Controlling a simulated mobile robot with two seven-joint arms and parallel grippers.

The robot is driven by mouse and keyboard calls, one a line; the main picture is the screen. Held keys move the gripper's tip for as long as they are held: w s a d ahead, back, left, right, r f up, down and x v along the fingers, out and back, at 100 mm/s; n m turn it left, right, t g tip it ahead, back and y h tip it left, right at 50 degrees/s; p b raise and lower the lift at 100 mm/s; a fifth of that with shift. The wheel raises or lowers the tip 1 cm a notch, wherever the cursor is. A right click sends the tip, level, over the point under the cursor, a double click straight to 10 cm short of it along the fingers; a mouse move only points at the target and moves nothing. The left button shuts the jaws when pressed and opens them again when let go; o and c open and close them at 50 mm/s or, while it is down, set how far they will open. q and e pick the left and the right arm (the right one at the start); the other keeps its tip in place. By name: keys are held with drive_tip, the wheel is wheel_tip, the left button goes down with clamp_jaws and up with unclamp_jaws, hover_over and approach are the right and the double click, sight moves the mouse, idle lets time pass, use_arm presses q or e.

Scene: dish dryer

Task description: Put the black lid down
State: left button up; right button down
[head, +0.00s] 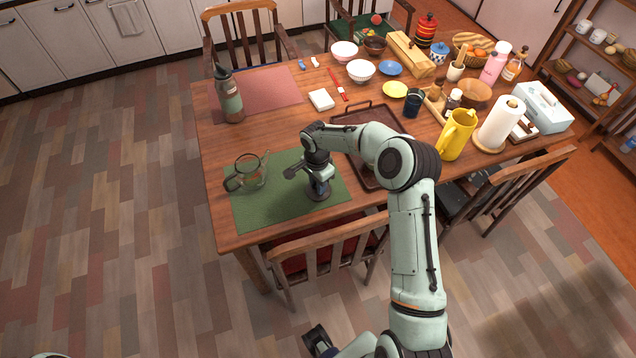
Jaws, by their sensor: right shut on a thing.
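My right gripper (318,192) points down over the right part of the green placemat (262,211). It is shut on the black lid (319,195), a small dark shape at the fingertips, mostly hidden by the gripper. I cannot tell whether the lid touches the mat. A clear glass teapot (248,174) with a dark handle stands on the mat left of the gripper, its top open.
A brown tray (350,117) lies behind and right of the gripper, partly under my arm. A green bottle (229,98) stands on the pink placemat (266,89). Yellow pitcher (457,135), paper roll (501,124) and bowls crowd the right. Green mat's front is clear.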

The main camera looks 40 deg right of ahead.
drive_tip(key=shift+f, duration=0.15)
drive_tip(key=c, duration=1)
unclamp_jaws()
drive_tip(key=shift+o, duration=0.2)
wheel_tip(320, 180, up, 12)
drive_tip(key=shift+w+r, duration=0.25)
